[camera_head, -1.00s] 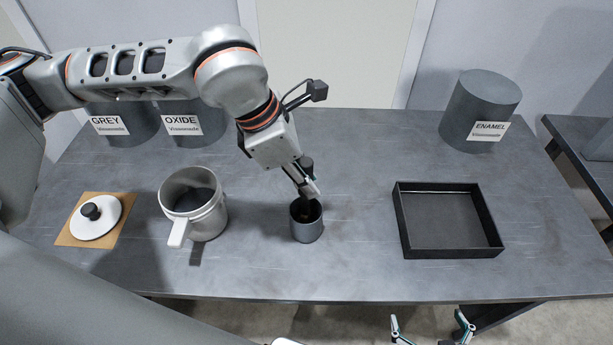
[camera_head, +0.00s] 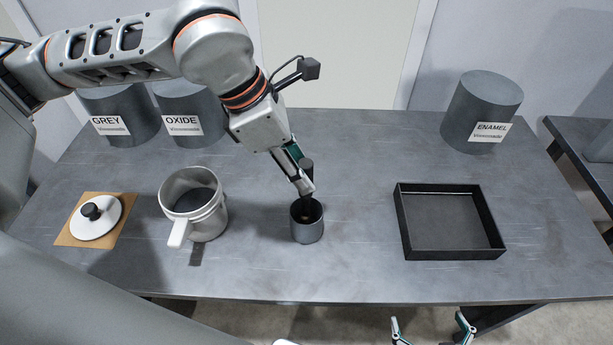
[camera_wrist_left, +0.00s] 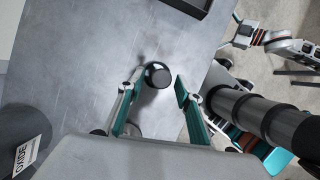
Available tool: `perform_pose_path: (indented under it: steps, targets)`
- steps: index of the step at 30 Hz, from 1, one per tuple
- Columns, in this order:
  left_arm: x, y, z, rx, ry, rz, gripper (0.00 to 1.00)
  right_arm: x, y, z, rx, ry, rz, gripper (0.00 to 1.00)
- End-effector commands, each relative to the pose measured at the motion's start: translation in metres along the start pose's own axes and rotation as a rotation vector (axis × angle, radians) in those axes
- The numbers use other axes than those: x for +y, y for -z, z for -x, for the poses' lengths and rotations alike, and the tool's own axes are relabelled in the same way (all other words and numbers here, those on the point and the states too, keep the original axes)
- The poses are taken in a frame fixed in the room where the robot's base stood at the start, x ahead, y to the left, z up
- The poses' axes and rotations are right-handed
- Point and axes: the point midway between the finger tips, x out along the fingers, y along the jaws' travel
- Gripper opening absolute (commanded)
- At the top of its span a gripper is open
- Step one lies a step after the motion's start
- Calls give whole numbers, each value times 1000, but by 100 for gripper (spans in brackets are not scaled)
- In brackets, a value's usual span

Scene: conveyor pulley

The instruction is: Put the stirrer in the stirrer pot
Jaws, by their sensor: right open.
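The stirrer (camera_head: 307,172), with a dark handle, stands in the small dark grey stirrer pot (camera_head: 307,233) in the head view, its lower end inside the pot. My left gripper (camera_head: 304,187) is at the stirrer just above the pot. In the left wrist view the round dark top of the stirrer (camera_wrist_left: 158,75) lies between the spread fingertips of my left gripper (camera_wrist_left: 158,82), with a clear gap to the right finger. My right gripper (camera_head: 433,328) is open and empty in front of the table's near edge.
A grey pot with a handle (camera_head: 208,221) stands left of the stirrer pot. A white lid (camera_head: 96,222) lies on a brown board at far left. A black tray (camera_head: 450,252) is at right. Labelled drums (camera_head: 481,105) stand along the back. The table between stirrer pot and tray is clear.

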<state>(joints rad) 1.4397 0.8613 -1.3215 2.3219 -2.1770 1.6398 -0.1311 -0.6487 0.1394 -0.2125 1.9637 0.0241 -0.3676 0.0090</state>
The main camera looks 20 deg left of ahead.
Motion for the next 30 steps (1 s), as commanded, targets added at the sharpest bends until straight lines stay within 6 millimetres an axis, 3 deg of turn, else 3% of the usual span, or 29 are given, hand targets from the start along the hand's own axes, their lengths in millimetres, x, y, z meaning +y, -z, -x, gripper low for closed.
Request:
perform_pose_path:
  steps: [6, 12, 18, 30]
  targets:
    - [1, 0, 46, -2, -4, 1, 35, -1, -5, -2, -4, 1, 0, 100]
    - [1, 0, 74, -1, -3, 0, 35, -1, -6, -2, -5, 1, 0, 100]
    - [0, 0, 83, 0, -1, 0, 35, -1, -7, -3, -5, 1, 0, 100]
    - [0, 0, 83, 0, -1, 0, 35, -1, -7, -3, -5, 1, 0, 100]
